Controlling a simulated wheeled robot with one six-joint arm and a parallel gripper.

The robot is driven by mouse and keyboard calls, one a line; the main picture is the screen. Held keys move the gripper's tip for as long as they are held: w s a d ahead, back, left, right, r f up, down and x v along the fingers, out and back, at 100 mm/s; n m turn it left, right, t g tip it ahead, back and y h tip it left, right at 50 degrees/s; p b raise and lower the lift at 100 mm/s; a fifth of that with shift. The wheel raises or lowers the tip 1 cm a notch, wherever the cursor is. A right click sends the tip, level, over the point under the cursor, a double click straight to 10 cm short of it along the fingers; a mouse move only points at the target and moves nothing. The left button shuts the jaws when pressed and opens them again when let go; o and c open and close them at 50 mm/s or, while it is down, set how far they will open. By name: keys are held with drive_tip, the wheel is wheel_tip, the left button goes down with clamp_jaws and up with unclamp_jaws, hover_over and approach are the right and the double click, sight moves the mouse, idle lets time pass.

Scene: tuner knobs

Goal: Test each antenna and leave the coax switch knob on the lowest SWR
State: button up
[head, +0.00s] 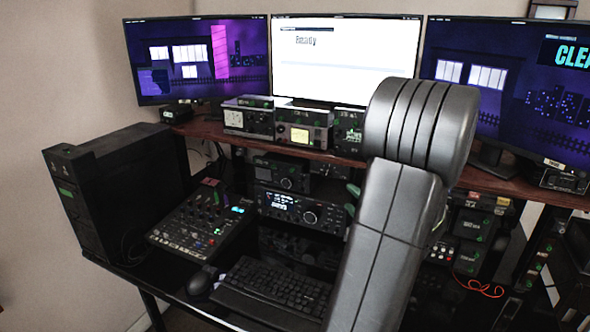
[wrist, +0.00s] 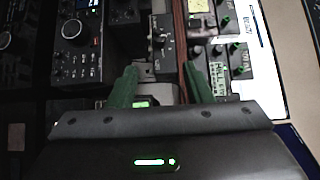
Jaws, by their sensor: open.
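My gripper (wrist: 160,88) is open and empty in the wrist view, its two green fingers apart. In the head view my arm hides most of it. A small dark box with a black knob (wrist: 160,40) lies under the shelf, just beyond the fingers. A knobbed box (wrist: 232,68) on the shelf is partly behind the right finger. I cannot tell which is the coax switch.
A radio with a large knob (head: 300,208) is below the brown shelf (head: 215,131). A mixer (head: 200,220), keyboard (head: 275,288) and mouse (head: 199,283) occupy the desk. A black computer tower (head: 130,180) stands at left. Red cable (head: 480,287) loops at right. My arm hides the centre right.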

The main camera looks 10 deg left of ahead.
sight(329, 177)
drive_tip(key=p+x, duration=0.3)
drive_tip(key=x, duration=1)
drive_tip(key=shift+w, duration=0.25)
drive_tip(key=shift+c, duration=0.3)
drive_tip(key=shift+f, duration=0.15)
drive_tip(key=c, duration=0.9)
